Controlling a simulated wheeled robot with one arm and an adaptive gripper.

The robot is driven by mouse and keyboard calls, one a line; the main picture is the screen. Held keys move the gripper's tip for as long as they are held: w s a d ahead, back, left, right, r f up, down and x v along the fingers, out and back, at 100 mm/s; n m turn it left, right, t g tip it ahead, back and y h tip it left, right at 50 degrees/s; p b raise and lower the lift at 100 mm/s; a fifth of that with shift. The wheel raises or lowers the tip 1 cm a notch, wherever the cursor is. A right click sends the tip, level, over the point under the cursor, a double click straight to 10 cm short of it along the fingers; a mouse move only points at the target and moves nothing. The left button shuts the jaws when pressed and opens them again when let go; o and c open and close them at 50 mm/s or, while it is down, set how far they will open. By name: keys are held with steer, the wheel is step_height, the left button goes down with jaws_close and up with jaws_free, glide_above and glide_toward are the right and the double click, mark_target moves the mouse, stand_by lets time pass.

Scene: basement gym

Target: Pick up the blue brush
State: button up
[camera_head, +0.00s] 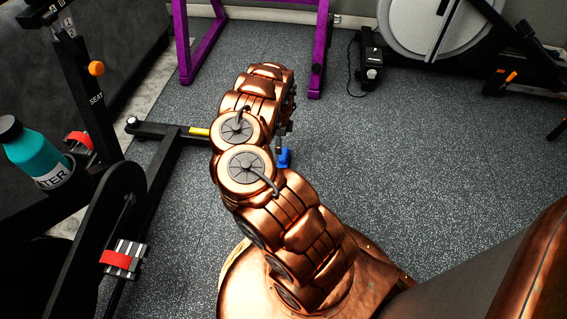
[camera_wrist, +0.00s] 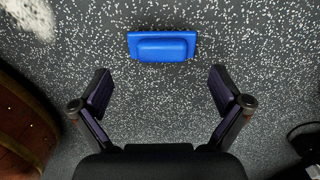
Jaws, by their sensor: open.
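The blue brush (camera_wrist: 162,46) lies on the speckled grey floor in the wrist view, at the upper middle, with its long side running across the picture. My gripper (camera_wrist: 163,88) is open and empty, its two fingers wide apart. The brush is beyond the fingertips in the picture and lies apart from them. In the head view a small part of the blue brush (camera_head: 284,158) shows on the floor just right of my copper arm. The arm hides the rest of it, and my gripper is mostly hidden there too.
An exercise bike frame (camera_head: 160,175) with a teal bottle (camera_head: 35,155) stands at the left. Purple rack legs (camera_head: 318,50) stand behind. A rowing machine (camera_head: 430,25) and a small black device (camera_head: 370,65) are at the back right. The floor (camera_head: 420,150) right of my arm is clear.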

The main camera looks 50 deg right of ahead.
mark_target(284, 154)
steer(key=shift+s+d+f, duration=0.3)
steer(key=shift+d+f, duration=0.1)
steer(key=shift+f, duration=0.05)
steer(key=shift+s+d+f+b, duration=0.1)
steer(key=shift+f+b, duration=0.2)
step_height(284, 154, down, 7)
steer(key=b, duration=0.5)
steer(key=shift+s, duration=0.15)
steer(key=shift+c, duration=0.3)
steer(key=c, duration=1.1)
steer(key=shift+r, duration=0.15)
